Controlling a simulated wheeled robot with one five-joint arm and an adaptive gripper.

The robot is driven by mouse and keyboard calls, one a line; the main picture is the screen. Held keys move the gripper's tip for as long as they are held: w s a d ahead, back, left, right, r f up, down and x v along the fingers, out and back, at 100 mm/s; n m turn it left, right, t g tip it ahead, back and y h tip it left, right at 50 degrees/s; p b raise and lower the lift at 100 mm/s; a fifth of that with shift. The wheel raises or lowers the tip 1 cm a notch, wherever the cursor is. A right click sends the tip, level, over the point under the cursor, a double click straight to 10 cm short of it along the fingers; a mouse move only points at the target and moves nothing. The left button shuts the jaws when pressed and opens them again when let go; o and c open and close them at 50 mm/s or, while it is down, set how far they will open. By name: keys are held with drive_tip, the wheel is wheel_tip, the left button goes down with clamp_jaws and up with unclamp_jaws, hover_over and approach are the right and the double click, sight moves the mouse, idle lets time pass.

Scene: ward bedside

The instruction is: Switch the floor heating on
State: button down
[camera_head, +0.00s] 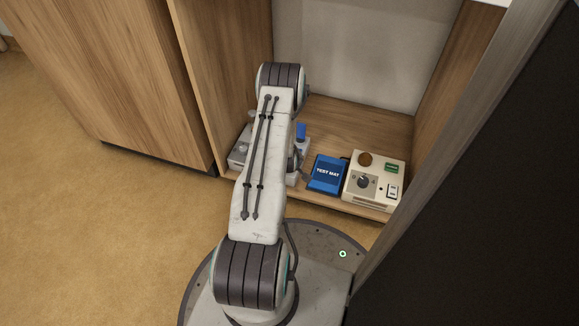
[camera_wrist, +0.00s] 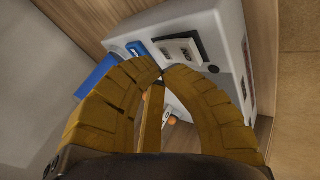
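In the wrist view, a pale control box (camera_wrist: 222,55) lies just beyond my gripper (camera_wrist: 163,71). It carries a white switch (camera_wrist: 178,51) in a dark frame, a blue label (camera_wrist: 137,49) and a small dark round spot. My gripper's yellow fingers curve inward and their tips come together just short of the switch. Nothing shows held between them. Whether the tips touch the box I cannot tell. In the head view my arm hides the gripper and much of what lies behind it. Which unit controls the floor heating cannot be read.
On the low wooden shelf (camera_head: 345,120), a beige box (camera_head: 372,196) with a knob, rocker switch and green label stands at the right. A grey unit (camera_head: 238,153) shows left of my arm. Wooden side walls bound the niche.

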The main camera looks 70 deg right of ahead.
drive_tip(key=shift+a+f, duration=0.1)
drive_tip(key=shift+f, duration=0.65)
idle(0.8)
drive_tip(key=shift+r, duration=0.15)
idle(0.3)
drive_tip(key=shift+r+p, duration=0.45)
drive_tip(key=shift+r, duration=0.2)
drive_tip(key=shift+r, duration=0.1)
drive_tip(key=shift+d+r+p, duration=0.2)
drive_tip(key=shift+r+p, duration=0.55)
drive_tip(key=shift+r, duration=0.45)
drive_tip(key=shift+d+r+p, duration=0.2)
drive_tip(key=shift+r+p, duration=0.55)
drive_tip(key=shift+r, duration=0.4)
